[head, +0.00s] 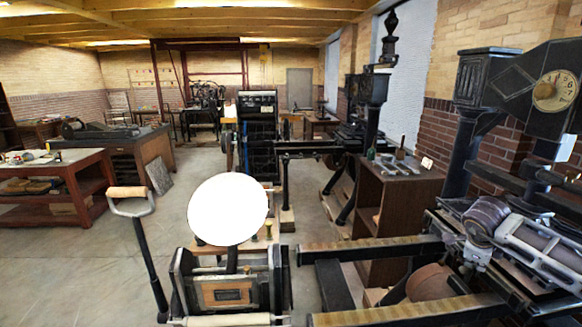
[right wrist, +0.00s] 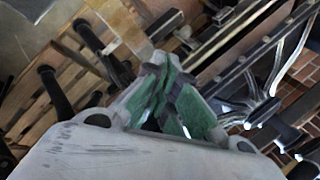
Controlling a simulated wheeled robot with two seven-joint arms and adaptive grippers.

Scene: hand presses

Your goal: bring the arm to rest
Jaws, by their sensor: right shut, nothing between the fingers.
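My right gripper (right wrist: 165,95) shows in the right wrist view, with green pads on its fingers. The fingers are drawn together and nothing is held between them. Beyond it are dark metal bars and wooden slats, and I cannot tell how far away they are. My left gripper is in neither view.
A small press with a white round disc (head: 228,209) and a lever with a wooden handle (head: 128,192) stands in front. A large dark press (head: 540,235) fills the right side. A brown cabinet (head: 395,215) holds tools. A red-brown table (head: 60,190) stands left, beside open floor.

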